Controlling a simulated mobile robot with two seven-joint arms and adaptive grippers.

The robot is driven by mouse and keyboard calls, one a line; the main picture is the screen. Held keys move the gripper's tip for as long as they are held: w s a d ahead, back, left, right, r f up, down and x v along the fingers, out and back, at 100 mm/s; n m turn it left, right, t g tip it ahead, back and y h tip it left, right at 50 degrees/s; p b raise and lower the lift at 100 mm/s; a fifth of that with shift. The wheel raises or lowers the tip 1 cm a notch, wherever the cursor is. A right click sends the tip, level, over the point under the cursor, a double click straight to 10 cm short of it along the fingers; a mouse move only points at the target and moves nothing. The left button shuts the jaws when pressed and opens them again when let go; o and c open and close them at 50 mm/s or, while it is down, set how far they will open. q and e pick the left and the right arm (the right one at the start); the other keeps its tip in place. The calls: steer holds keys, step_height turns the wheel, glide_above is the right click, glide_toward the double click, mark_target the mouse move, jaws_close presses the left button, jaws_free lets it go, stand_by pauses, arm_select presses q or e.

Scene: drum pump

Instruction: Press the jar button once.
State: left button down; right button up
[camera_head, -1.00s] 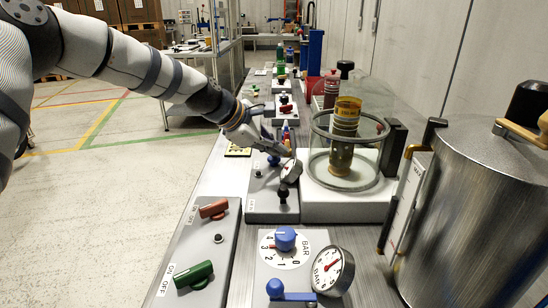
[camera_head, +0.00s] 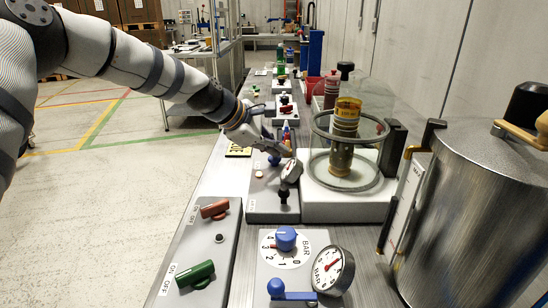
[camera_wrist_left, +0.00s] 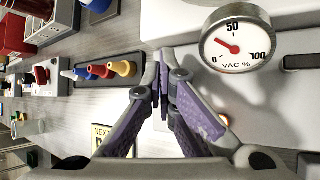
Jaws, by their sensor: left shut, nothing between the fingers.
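The jar is a clear glass cylinder (camera_head: 318,150) on a white base, with a yellow-banded container (camera_head: 344,125) inside. Left of it is a grey panel (camera_head: 266,205) with a small orange-white button (camera_head: 259,174), likely the jar button. A vacuum gauge (camera_head: 291,171) stands beside it and shows large in the left wrist view (camera_wrist_left: 236,42). My left gripper (camera_head: 284,149) is above the panel's far part, shut and empty; its purple-padded fingers (camera_wrist_left: 162,92) meet in the wrist view. There, an orange glow (camera_wrist_left: 224,119) shows beside a finger, partly hidden. My right gripper is not in view.
A steel vessel (camera_head: 475,220) stands at the right. Near panels carry a red lever (camera_head: 214,209), a green lever (camera_head: 195,274), a blue BAR knob (camera_head: 286,238) and a BAR gauge (camera_head: 332,269). Several coloured nozzles (camera_wrist_left: 105,70) lie beyond the fingers.

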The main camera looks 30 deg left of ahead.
mark_target(276, 159)
arm_select(q)
steer(key=shift+r, duration=0.6)
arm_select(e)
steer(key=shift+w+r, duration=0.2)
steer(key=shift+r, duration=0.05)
arm_select(q)
steer(key=shift+r+p, duration=0.6)
steer(key=shift+r, duration=1.95)
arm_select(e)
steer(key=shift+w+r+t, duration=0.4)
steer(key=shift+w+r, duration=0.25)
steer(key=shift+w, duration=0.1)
arm_select(q)
steer(key=shift+f, duration=0.1)
